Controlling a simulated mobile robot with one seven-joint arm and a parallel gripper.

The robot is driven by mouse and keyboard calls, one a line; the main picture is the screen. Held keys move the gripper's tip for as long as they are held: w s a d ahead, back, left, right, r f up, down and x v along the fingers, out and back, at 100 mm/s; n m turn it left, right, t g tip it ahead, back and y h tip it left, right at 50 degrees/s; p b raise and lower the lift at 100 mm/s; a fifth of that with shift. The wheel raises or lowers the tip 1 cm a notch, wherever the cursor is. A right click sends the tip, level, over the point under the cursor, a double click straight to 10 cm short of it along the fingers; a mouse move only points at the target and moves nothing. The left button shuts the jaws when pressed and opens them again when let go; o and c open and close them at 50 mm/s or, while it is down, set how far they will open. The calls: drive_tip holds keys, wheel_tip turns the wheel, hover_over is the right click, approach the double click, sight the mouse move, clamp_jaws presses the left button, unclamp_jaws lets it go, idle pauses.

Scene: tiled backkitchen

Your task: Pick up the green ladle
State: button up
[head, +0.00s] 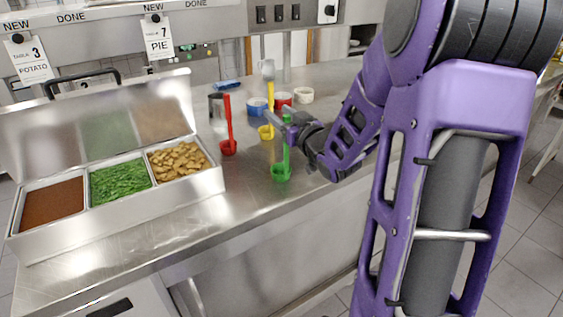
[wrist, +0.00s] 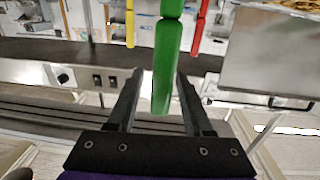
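The green ladle (head: 282,173) stands on the steel counter with its cup down and its handle upright, to the left of my arm. My gripper (head: 287,124) is around the upper part of the handle in the head view and partly hides it. In the wrist view the green handle (wrist: 167,60) runs between the two fingers of my gripper (wrist: 157,80). The fingers are apart, with a gap visible on both sides of the handle. The ladle's cup is out of the wrist view.
A red ladle (head: 228,146) and a yellow ladle (head: 268,130) stand close behind and left of the green one. A steel food container (head: 110,210) with three filled compartments sits at left. Blue, red and white tape rolls (head: 304,95) lie behind.

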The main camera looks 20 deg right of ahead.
clamp_jaws()
